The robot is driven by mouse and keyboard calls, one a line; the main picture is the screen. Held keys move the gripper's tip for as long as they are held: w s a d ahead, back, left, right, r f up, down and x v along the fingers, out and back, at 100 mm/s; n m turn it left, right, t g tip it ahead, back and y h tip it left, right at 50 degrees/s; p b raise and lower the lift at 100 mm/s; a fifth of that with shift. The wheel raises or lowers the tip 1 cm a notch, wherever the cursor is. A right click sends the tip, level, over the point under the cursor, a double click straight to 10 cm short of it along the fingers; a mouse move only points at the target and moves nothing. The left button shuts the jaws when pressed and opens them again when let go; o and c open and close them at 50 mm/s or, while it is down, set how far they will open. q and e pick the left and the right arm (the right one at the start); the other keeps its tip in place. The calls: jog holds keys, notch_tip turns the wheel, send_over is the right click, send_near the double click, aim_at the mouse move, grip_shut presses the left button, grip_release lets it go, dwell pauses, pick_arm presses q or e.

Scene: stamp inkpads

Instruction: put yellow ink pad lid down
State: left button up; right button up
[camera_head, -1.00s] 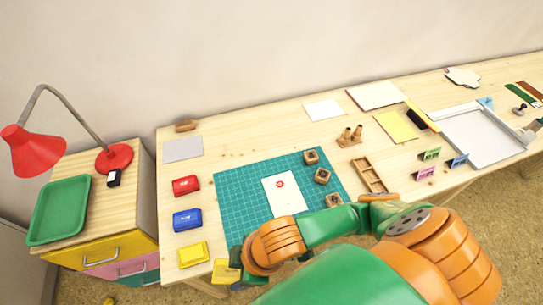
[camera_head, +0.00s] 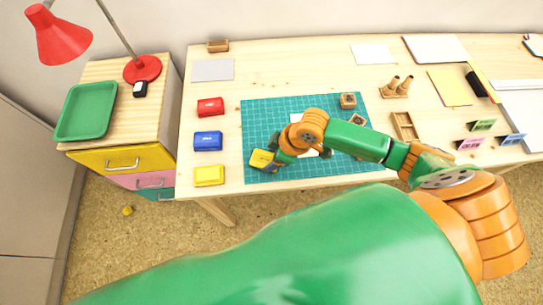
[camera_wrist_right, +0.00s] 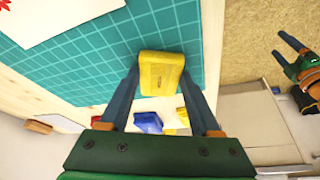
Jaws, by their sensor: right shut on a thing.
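The yellow ink pad lid (camera_head: 262,159) is over the front left corner of the green cutting mat. It also shows in the right wrist view (camera_wrist_right: 160,73). My right gripper (camera_head: 272,162) is shut on it, one dark finger on each side. I cannot tell whether the lid touches the mat. The yellow ink pad (camera_head: 209,176) sits on the table left of the lid, near the front edge. My left gripper (camera_wrist_right: 286,47) shows at the right of the right wrist view, open and empty above the floor; the head view does not show it.
The blue pad (camera_head: 208,141) and red pad (camera_head: 210,107) stand behind the yellow pad. The green cutting mat (camera_head: 262,115) holds a white card and wooden stamps, partly hidden by my arm. The mat's back left is clear. A drawer unit (camera_head: 108,160) stands left.

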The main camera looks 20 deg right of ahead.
jog(key=shift+d+f, duration=0.1)
jog(key=o, duration=1.3)
jog(key=p+v, duration=0.2)
jog(key=v, duration=1)
